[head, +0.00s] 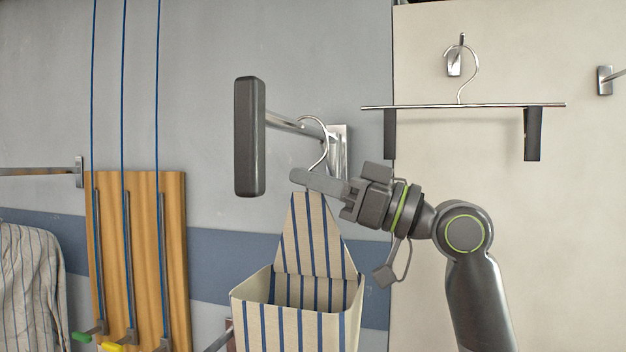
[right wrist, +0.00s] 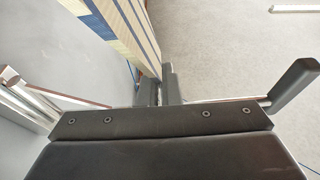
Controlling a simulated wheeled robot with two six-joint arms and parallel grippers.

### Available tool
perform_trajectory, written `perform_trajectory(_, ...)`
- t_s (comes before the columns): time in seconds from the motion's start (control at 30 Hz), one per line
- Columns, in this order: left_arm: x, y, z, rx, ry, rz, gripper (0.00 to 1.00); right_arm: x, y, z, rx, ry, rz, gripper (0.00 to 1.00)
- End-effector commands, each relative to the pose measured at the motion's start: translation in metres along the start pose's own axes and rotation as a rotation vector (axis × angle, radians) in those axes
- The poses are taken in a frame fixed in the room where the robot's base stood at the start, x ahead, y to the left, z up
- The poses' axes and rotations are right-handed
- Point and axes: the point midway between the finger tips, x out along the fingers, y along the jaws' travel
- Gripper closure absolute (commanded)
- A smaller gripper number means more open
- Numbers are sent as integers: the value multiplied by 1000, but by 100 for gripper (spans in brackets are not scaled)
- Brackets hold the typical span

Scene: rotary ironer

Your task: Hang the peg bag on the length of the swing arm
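The peg bag (head: 303,322) is cream with blue stripes, open-topped, with a pointed back and a metal hook (head: 326,145). My right gripper (head: 310,182) is shut on it at the base of the hook, and the bag hangs upright below. The swing arm (head: 285,122) is a metal bar running from a wall plate to an upright dark end pad (head: 249,137). The hook's curve overlaps the bar near the plate; I cannot tell if it touches. The right wrist view shows the striped bag (right wrist: 118,32) at the fingers (right wrist: 160,88). My left gripper is out of view.
A clip hanger (head: 463,105) hangs on a wall hook at the upper right. A wooden board (head: 170,240) with blue cords and coloured handles stands at the left, beside a striped shirt (head: 32,290). Another wall peg (head: 604,80) is at the far right.

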Motion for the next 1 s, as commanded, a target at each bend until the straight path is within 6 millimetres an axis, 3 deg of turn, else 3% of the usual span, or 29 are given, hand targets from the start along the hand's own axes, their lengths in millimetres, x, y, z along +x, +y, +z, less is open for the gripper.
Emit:
perform_trajectory(0.27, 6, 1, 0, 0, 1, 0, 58, -2, 0, 6, -1, 1, 0, 100)
perform_trajectory(0.5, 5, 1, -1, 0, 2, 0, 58, -2, 0, 5, -1, 1, 0, 70)
perform_trajectory(1.0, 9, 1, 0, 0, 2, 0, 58, -8, 1, 7, -1, 0, 2, 70)
